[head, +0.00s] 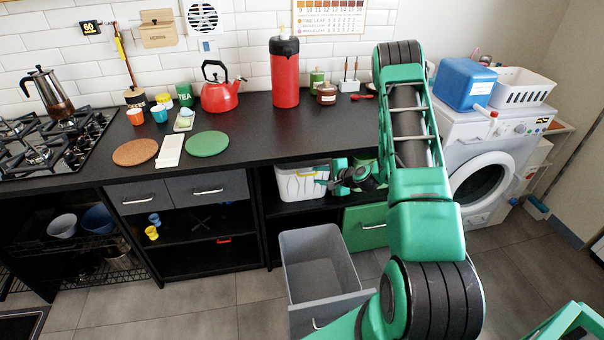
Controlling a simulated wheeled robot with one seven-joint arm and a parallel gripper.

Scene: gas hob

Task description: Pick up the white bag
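I cannot make out a white bag for certain. A white object (299,183) with a light rim and a hint of yellow sits in the open shelf under the counter, and I cannot tell whether it is a bag or a tub. My gripper (328,178) is at the right side of this white object, in front of the shelf opening. It overlaps the object's right edge in the picture, and I cannot tell if they touch. The fingers are small and partly hidden, so their opening is unclear.
A pulled-out grey drawer (318,262) stands open below the shelf. A green drawer front (366,228) is beside it. The dark counter (250,140) above carries a red kettle (219,95) and a red dispenser (285,78). A washing machine (482,165) stands right of my arm.

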